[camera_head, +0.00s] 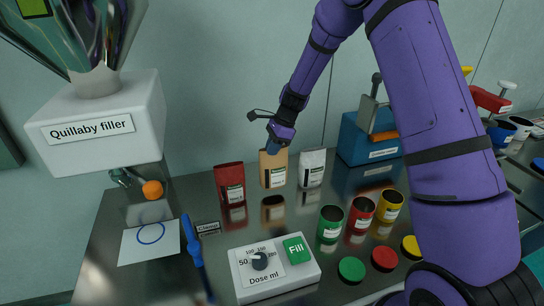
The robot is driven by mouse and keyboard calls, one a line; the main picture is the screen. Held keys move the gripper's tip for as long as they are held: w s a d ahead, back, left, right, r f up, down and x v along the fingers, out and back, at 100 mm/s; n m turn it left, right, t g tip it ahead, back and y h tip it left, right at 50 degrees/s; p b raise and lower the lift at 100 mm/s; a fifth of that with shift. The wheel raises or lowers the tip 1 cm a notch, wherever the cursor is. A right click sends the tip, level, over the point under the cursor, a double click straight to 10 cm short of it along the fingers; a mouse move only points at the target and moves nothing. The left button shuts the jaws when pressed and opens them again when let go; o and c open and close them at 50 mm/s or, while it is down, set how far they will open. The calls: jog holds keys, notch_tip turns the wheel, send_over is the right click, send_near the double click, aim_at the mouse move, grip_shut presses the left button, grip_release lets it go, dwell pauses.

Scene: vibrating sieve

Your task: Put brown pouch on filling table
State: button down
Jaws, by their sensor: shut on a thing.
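The brown pouch (273,172) is upright on or just above the dark shiny table at the centre, between a red pouch and a white pouch. My gripper (274,150) comes down from above and is shut on the pouch's top edge. Its fingertips are small and partly hidden here. The filling table (110,240) has a glossy dark top. A white sheet with a blue circle (140,245) lies on it at the left, below the spout of the Quillaby filler (95,125).
A red pouch (230,185) and a white pouch (312,169) stand close on either side. Green (330,225), red (360,216) and yellow (389,207) cans stand right of centre, with loose lids in front. A dose box (272,275) and a blue lever (193,245) are in front. A blue sealer (365,140) is behind.

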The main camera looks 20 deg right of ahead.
jog(key=shift+w+f, duration=0.15)
jog(key=shift+w, duration=0.25)
jog(key=shift+s+f, duration=0.1)
jog(key=shift+f, duration=1.65)
jog(key=c, duration=1.3)
grip_release()
jog(key=v, duration=1.2)
jog(key=shift+r, duration=0.25)
